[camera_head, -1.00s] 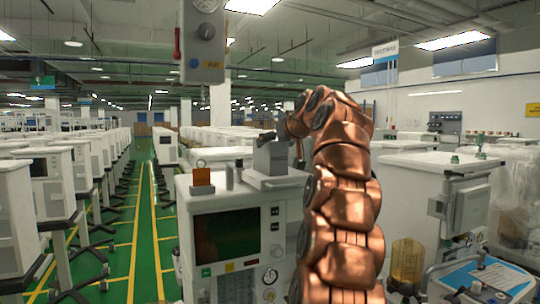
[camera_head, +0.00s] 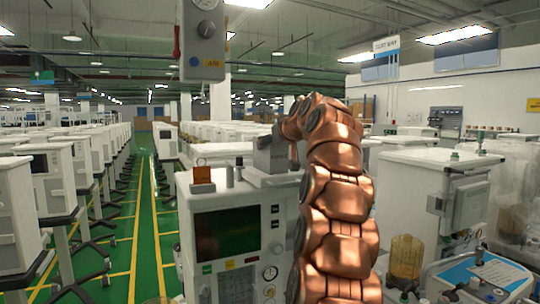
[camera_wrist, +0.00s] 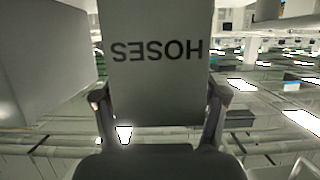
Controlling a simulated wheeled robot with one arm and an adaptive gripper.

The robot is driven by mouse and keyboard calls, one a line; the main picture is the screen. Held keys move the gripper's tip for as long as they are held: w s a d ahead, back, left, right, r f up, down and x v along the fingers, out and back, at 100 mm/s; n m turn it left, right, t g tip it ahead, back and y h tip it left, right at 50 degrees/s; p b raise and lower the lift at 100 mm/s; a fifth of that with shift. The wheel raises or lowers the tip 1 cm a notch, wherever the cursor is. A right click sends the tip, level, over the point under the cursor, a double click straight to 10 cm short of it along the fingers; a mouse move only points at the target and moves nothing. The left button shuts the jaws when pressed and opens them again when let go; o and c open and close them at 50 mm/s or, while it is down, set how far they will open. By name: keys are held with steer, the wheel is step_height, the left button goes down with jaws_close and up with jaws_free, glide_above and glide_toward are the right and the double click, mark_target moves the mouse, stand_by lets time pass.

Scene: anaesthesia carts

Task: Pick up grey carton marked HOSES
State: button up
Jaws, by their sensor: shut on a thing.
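The grey carton (camera_wrist: 153,85) fills the middle of the wrist view, with the word HOSES upside down on its face. My gripper (camera_wrist: 159,96) is shut on it, one finger at each side edge. In the head view the carton (camera_head: 269,155) is small and grey, at the top of the white anaesthesia cart (camera_head: 238,192), left of my copper arm. My arm partly hides the gripper there. I cannot tell whether the carton touches the cart top.
An orange-brown block (camera_head: 202,177) and small dark cylinders stand left of the carton on the cart top. A gauge panel (camera_head: 203,42) hangs above. Another white cart (camera_head: 425,188) stands right of my arm. A green aisle (camera_head: 146,220) lies clear at left.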

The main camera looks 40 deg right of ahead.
steer(key=c, duration=0.5)
steer(key=shift+o, duration=0.2)
steer(key=shift+w+r, duration=0.1)
